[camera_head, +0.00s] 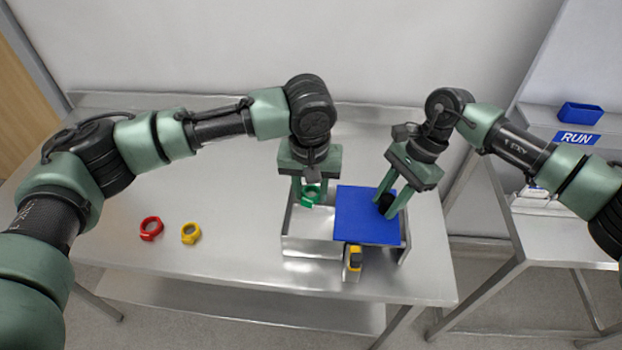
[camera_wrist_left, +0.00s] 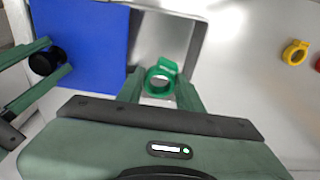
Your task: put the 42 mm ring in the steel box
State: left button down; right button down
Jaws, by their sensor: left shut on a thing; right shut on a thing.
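The steel box (camera_head: 310,246) stands on the steel table, its left part open and its right part covered by a blue lid (camera_head: 362,222) with a black knob (camera_head: 386,203). My left gripper (camera_head: 309,192) is shut on a green ring (camera_head: 308,200) over the box's open left part. The green ring (camera_wrist_left: 168,66) also shows between the fingers in the left wrist view; whether it is below the rim is unclear. My right gripper (camera_head: 390,205) is shut on the lid's knob. A red ring (camera_head: 151,229) and a yellow ring (camera_head: 190,233) lie on the table at left. No size marks are readable.
A small yellow and black item (camera_head: 354,258) sits at the front of the box. A side table at right holds a blue bin (camera_head: 580,112) and a blue RUN sign (camera_head: 577,138). The table's left and middle are mostly clear.

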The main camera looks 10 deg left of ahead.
pick_arm(q)
jog(key=shift+f, duration=2.8)
pick_arm(e)
jog(key=shift+w+r, duration=0.15)
jog(key=shift+r, duration=0.1)
pick_arm(q)
jog(key=shift+c, duration=1.9)
grip_release()
jog(key=shift+d+r, duration=0.1)
notch_tip(320, 180, up, 11)
